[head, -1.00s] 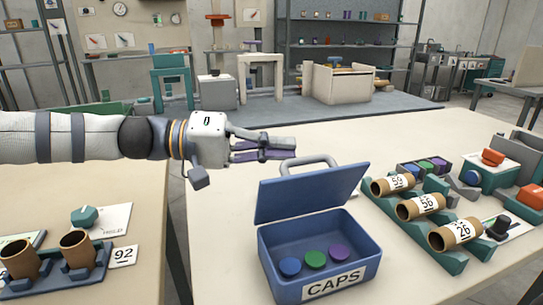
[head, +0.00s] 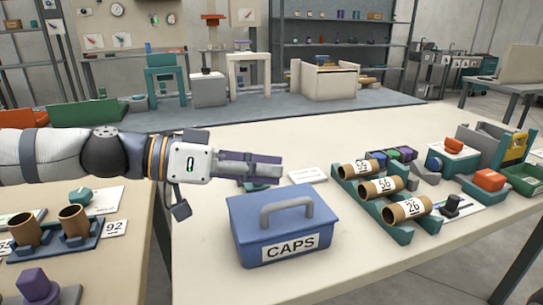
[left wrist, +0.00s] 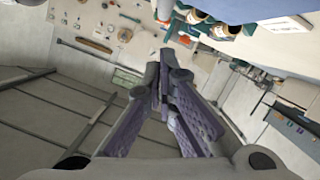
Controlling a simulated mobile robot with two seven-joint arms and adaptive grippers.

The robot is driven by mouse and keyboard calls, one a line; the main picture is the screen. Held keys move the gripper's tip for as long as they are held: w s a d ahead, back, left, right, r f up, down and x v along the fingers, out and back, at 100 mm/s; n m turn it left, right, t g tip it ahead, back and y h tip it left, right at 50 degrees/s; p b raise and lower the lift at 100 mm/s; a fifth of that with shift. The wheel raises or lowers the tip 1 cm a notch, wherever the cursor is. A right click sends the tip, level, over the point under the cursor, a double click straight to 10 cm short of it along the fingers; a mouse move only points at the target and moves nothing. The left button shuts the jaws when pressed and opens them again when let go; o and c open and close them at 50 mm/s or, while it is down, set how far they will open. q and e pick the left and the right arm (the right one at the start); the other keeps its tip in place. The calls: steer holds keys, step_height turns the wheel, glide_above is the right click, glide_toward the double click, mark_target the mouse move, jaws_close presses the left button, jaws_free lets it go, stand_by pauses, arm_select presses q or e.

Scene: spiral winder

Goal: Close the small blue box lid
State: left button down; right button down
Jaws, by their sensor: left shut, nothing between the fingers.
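The small blue box (head: 282,240) labelled CAPS stands on the table in the head view. Its lid (head: 285,212), with a grey handle on top, lies flat over the box and looks closed. The inside of the box is hidden. My left gripper (head: 280,172) is shut and empty, behind and above the box's lid, apart from it as far as I can tell. In the left wrist view its fingers (left wrist: 162,65) meet at the tips. My right gripper is not in view.
A teal rack with numbered cardboard tubes (head: 378,187) stands right of the box. A white card (head: 308,175) lies behind the box. A second table with tubes in a holder (head: 72,222) is at the left. The table front right of the box is clear.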

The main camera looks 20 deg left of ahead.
arm_select(q)
steer(key=shift+s+d+f+m, duration=0.2)
steer(key=shift+s+f+m, duration=0.2)
steer(key=shift+f+m, duration=0.15)
steer(key=shift+s+d+f, duration=0.25)
steer(key=shift+s+f, duration=0.2)
steer(key=shift+f, duration=0.05)
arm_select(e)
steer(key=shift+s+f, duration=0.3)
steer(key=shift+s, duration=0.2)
